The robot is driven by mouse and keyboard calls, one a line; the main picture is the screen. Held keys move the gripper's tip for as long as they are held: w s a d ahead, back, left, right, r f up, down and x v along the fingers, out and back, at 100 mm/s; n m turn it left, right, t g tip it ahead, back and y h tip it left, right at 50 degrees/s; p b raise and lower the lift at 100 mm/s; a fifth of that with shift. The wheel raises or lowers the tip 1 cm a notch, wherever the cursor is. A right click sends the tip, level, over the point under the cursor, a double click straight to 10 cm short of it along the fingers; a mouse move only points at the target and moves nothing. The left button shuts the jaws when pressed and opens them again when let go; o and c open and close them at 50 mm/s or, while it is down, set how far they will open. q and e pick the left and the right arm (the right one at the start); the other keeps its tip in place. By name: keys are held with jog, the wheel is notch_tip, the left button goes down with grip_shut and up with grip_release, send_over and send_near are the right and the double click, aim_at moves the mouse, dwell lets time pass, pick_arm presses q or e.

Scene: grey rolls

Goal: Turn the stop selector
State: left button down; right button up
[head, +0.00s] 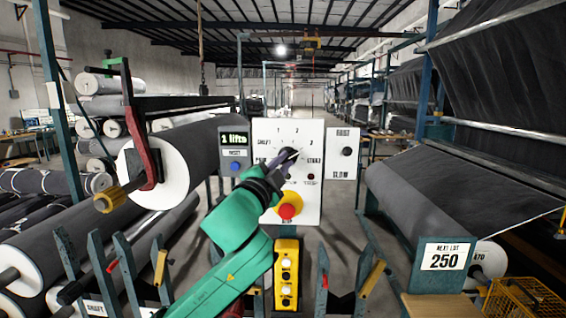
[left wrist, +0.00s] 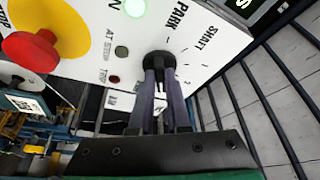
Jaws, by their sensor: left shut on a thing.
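The stop selector (left wrist: 158,60) is a round black knob on the white control panel (head: 262,130). Printed positions, among them PARK, SHAFT and numbers, ring it. My left gripper (head: 286,161) reaches it from the front in the head view and hides much of it. In the left wrist view the two dark fingers of my left gripper (left wrist: 161,80) are closed on the knob from both sides. A pale piece shows between the fingers. Which mark the knob points to I cannot tell. My right gripper is in neither view.
A red mushroom button (head: 287,211) on yellow sits low on the panel. A small grey box with a display (head: 235,140) is left of it, a BOOST/SLOW plate (head: 343,152) right.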

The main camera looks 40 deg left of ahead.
pick_arm(q)
jog(key=c, duration=0.9)
grip_release()
jog(key=b+v, duration=1.4)
jog(key=b, duration=0.4)
jog(key=shift+s+d, duration=0.1)
jog(key=shift+s, duration=0.15)
